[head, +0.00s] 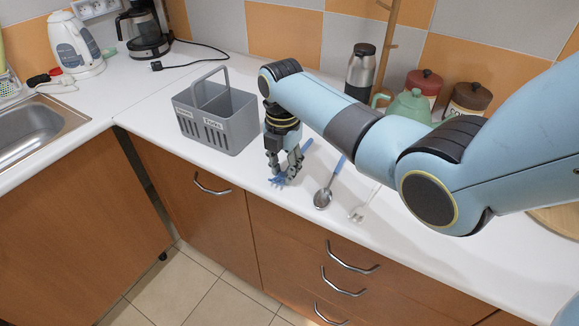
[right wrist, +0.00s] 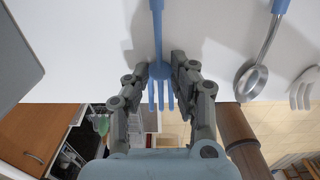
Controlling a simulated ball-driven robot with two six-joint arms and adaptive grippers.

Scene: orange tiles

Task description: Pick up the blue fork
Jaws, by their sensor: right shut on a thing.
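The blue fork (head: 279,181) is at the counter's front edge, its tines toward the edge and its handle pointing back; my gripper hides its middle. In the right wrist view the fork (right wrist: 157,22) runs between my fingers, tines toward the camera. My right gripper (head: 283,171) points down and is shut on the fork near the base of its tines. It also shows in the right wrist view (right wrist: 161,72). I cannot tell whether the fork is clear of the counter. My left gripper is not in view.
A spoon with a blue handle (head: 323,197) and a pale fork (head: 357,213) lie to the right. A grey cutlery caddy (head: 228,125) stands to the left. A flask (head: 361,72), a green teapot (head: 409,106) and lidded canisters (head: 423,84) stand behind my arm.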

